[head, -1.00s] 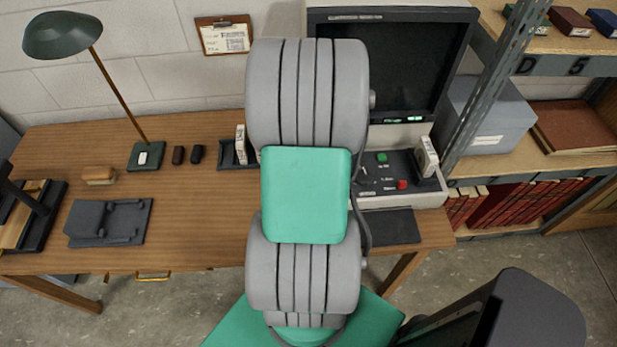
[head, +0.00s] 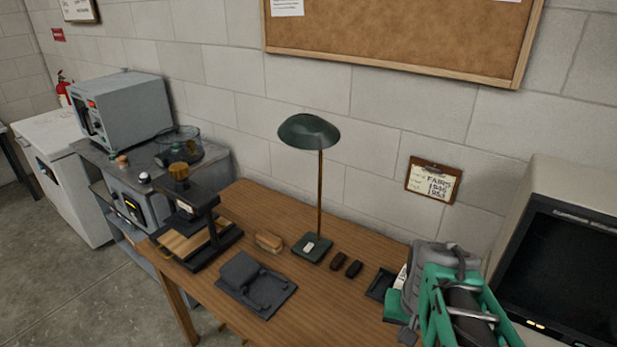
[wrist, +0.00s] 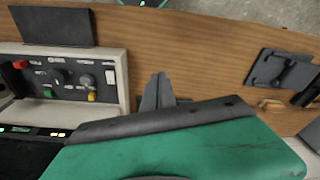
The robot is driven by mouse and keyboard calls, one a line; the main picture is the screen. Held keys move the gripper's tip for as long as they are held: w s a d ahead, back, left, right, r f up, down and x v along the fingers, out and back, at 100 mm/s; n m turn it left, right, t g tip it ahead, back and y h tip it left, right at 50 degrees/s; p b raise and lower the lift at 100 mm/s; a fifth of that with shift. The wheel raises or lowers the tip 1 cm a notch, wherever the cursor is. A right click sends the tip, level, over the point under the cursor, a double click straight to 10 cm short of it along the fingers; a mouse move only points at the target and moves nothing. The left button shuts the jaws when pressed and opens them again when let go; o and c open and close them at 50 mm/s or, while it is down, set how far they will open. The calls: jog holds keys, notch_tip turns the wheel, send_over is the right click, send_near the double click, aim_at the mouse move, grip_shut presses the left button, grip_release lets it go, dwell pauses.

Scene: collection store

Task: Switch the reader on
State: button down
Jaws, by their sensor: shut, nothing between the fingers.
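The reader (head: 570,265) stands at the right edge of the head view, its large screen dark. My gripper (wrist: 160,78) is shut and empty, just right of the panel and apart from the buttons. In the head view my arm hides the panel.
A desk lamp (head: 313,135), a brush (head: 268,241), a dark stand (head: 255,285) and two small dark pieces (head: 346,264) are on the wooden table (head: 330,310). A clipboard (head: 433,180) hangs on the wall. Grey equipment (head: 120,108) stands at the left.

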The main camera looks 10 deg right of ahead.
jog(key=w+a+r+n+t, duration=0.1)
jog(key=w+a+r+n, duration=0.1)
jog(key=a, duration=0.5)
jog(key=w+a+r+n+t, duration=0.2)
jog(key=w+a+r+n, duration=0.1)
jog(key=a+r, duration=0.3)
jog(key=shift+a+n+y, duration=0.3)
jog(key=shift+a+n, duration=0.2)
jog(key=shift+a, duration=0.1)
jog(key=shift+w+d, duration=0.1)
jog(key=shift+w, duration=0.05)
